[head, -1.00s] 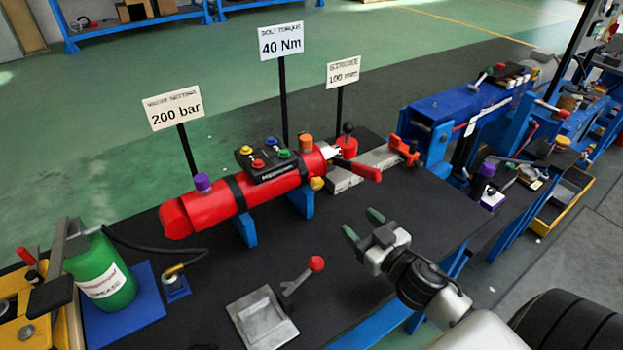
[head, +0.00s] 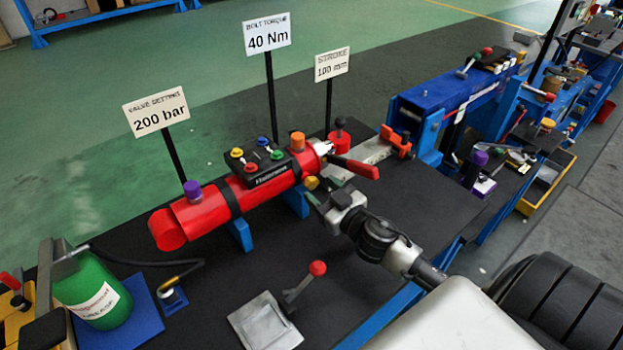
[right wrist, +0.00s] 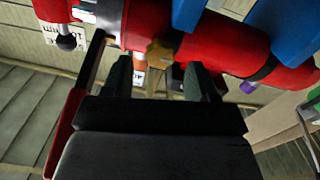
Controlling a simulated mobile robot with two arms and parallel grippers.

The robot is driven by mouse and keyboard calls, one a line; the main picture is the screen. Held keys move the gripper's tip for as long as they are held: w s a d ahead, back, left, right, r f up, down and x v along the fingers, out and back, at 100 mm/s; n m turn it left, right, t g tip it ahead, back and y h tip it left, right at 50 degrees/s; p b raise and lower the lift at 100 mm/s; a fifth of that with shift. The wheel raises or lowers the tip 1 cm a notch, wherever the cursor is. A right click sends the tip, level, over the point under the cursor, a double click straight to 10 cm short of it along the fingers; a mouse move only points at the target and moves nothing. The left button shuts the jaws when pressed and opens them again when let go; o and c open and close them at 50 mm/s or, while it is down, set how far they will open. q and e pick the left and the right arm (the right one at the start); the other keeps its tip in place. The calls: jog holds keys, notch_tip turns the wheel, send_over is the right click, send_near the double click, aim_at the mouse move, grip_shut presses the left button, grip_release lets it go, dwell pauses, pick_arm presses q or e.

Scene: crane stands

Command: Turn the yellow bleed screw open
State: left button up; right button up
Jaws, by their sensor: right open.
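The yellow bleed screw (head: 311,183) sits low on the right end of the red hydraulic cylinder (head: 262,189). In the right wrist view the screw (right wrist: 158,53) shows as a dull yellow knob under the red body. My right gripper (head: 316,202) is just in front of the screw. In the right wrist view its two fingers (right wrist: 157,80) are open, one on each side of the screw's line, with the screw at or slightly beyond the tips. I cannot tell whether they touch it. My left gripper is not in view.
A red-handled lever (head: 354,167) juts out right of the screw, close to the gripper. Blue stands (head: 240,235) hold the cylinder. A grey plate with a red-knobbed lever (head: 265,322) lies in front. A green bottle (head: 95,290) stands at left.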

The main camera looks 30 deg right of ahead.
aim_at(313, 186)
jog(key=shift+w+a, duration=0.2)
jog(key=shift+w, duration=1.75)
jog(key=shift+c, duration=0.3)
jog(key=c, duration=0.9)
jog(key=shift+n+p, duration=0.4)
jog(key=shift+n, duration=2)
jog(key=o, duration=0.9)
jog(key=shift+o, duration=0.3)
jog(key=shift+s+a+f, duration=0.1)
jog(key=shift+f, duration=0.05)
